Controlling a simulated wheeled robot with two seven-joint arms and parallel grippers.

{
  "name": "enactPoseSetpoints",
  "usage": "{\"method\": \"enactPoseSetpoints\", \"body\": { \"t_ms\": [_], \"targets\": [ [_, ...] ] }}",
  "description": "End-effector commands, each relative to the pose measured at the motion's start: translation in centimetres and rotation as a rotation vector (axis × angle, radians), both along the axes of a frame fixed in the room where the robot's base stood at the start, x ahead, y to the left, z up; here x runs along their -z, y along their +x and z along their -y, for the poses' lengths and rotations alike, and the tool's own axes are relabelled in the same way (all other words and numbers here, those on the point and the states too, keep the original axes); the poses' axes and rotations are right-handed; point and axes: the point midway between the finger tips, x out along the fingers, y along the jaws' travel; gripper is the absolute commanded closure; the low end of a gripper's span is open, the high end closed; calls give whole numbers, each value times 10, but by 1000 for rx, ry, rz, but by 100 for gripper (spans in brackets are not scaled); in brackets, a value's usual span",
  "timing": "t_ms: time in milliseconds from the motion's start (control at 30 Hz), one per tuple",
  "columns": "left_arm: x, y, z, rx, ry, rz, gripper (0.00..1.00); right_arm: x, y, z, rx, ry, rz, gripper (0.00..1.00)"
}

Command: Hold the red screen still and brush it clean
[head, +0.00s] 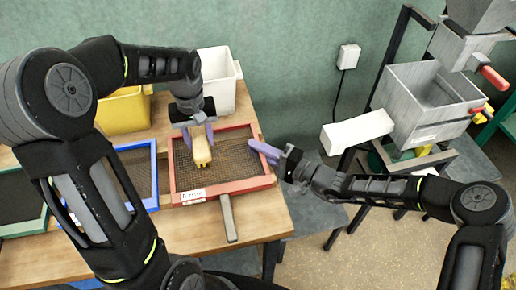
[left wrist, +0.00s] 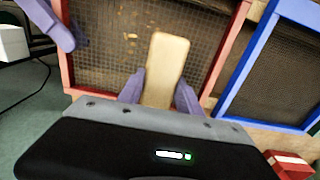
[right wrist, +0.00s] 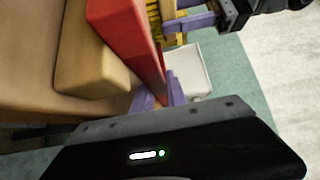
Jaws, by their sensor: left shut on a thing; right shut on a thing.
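The red screen (head: 245,185) lies on the wooden table, a red frame around dark mesh. In the left wrist view, small yellowish bits (left wrist: 130,40) lie on its mesh. My left gripper (head: 198,134) is shut on the brush (head: 202,152), which has a pale wooden block and yellow bristles. It holds the brush over the mesh; whether the bristles touch is unclear. The block also shows between the fingers in the left wrist view (left wrist: 167,62). My right gripper (head: 264,150) is shut on the screen's right rim, seen as a red bar in the right wrist view (right wrist: 130,38).
A blue-framed screen (head: 153,172) lies just left of the red one, and a green-framed one (head: 22,228) farther left. A yellow bin (head: 122,110) and a white bin (head: 218,85) stand behind. A grey metal machine (head: 425,105) stands at right, beyond a floor gap.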

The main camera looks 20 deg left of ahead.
Motion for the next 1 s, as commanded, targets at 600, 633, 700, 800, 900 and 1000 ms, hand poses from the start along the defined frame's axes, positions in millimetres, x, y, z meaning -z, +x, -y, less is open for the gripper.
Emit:
{"method": "enactPoseSetpoints", "body": {
  "t_ms": [600,633,700,800,900,1000],
  "targets": [
    [0,12,15,-1,1,1,100,0,0,0,1,1,0,100],
    [0,12,15,0,1,1,100,0,0,0,1,1,0,100],
    [0,13,17,0,0,0,100,0,0,0,1,1,0,100],
    [1,17,22,1,1,-1,100,0,1,0,1,1,0,100],
    [1,22,29,2,0,-1,100,0,1,0,1,1,0,100],
    [2,27,36,2,-1,-1,100,0,1,0,1,1,0,100]
  ]
}}
